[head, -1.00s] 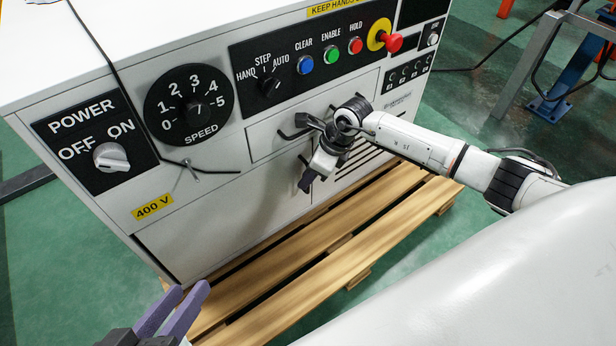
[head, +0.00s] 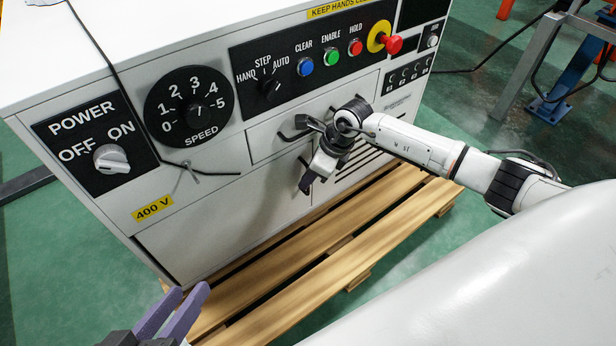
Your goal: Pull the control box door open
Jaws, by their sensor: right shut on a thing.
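The control box (head: 60,100) is a white cabinet with a dark control panel on its front. Its plain white lower front panel (head: 215,225) looks like the door and appears closed or nearly so. My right gripper (head: 306,182) points down in front of this panel's right part. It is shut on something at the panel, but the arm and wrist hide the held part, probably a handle. My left gripper (head: 172,312) is open and empty at the bottom left, away from the box.
The box stands on a wooden pallet (head: 285,265) on a green floor. A red stop button (head: 393,44) sticks out at upper right. A blue-grey stand (head: 560,75) is at the right.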

